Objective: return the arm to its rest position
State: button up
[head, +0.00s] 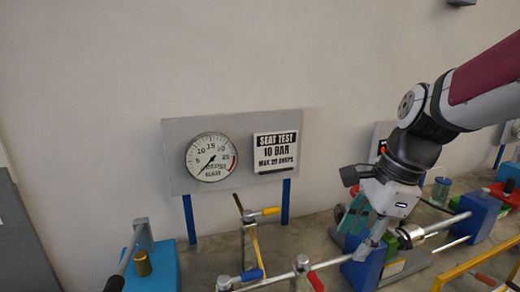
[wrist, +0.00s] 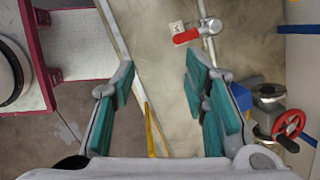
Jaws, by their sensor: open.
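My gripper (head: 358,228) hangs at the end of my arm on the right side of the head view. It points down over the bench with the flanged pipework. In the wrist view my gripper (wrist: 160,88) has its two teal-padded fingers spread wide apart. Nothing is between the pads; the bench surface and a yellow bar (wrist: 151,130) show below the gap. In the head view the fingers overlap the blue and green fittings behind them, so their clearance from these cannot be told.
A gauge (head: 211,157) and a "SEAT TEST 10 BAR" sign (head: 276,151) are on a grey panel against the wall. Red-handled valve (wrist: 186,36) and red handwheel (wrist: 289,124) lie near the fingers in the wrist view. A blue block (head: 476,216) stands right. The wall above is clear.

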jog(key=s+d+r+n+t+h, duration=0.1)
jog(key=s+r+n+t+h, duration=0.1)
jog(key=s+n, duration=1)
jog(key=r+n+t+b, duration=0.1)
jog(key=n+t, duration=0.1)
jog(key=n, duration=0.4)
jog(key=shift+h, duration=0.3)
jog(key=shift+r, duration=0.1)
